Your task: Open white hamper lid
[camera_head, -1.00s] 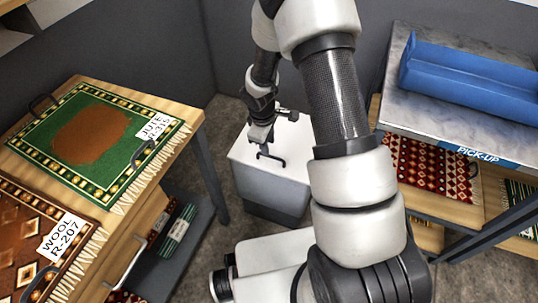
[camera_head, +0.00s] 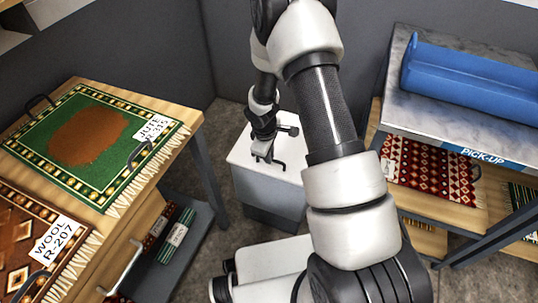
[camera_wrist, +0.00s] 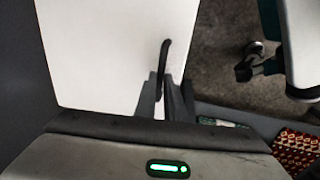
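The white hamper (camera_head: 270,189) stands on the floor in the middle of the head view, its flat lid (camera_head: 243,151) down. A dark bar handle (camera_head: 280,166) is on the lid. My gripper (camera_head: 263,157) is down at the handle, pointing at the lid. In the wrist view the white lid (camera_wrist: 105,55) fills the upper left, and the dark handle (camera_wrist: 163,62) runs between my two fingers (camera_wrist: 166,98). The fingers sit close on both sides of it with only a narrow gap. The fingertips' contact is partly hidden.
A wooden table with rugs (camera_head: 95,140) stands left of the hamper, rolled rugs (camera_head: 177,238) on its lower shelf. A pick-up counter (camera_head: 420,110) with a blue tray (camera_head: 470,80) stands at right. Grey walls close in behind the hamper.

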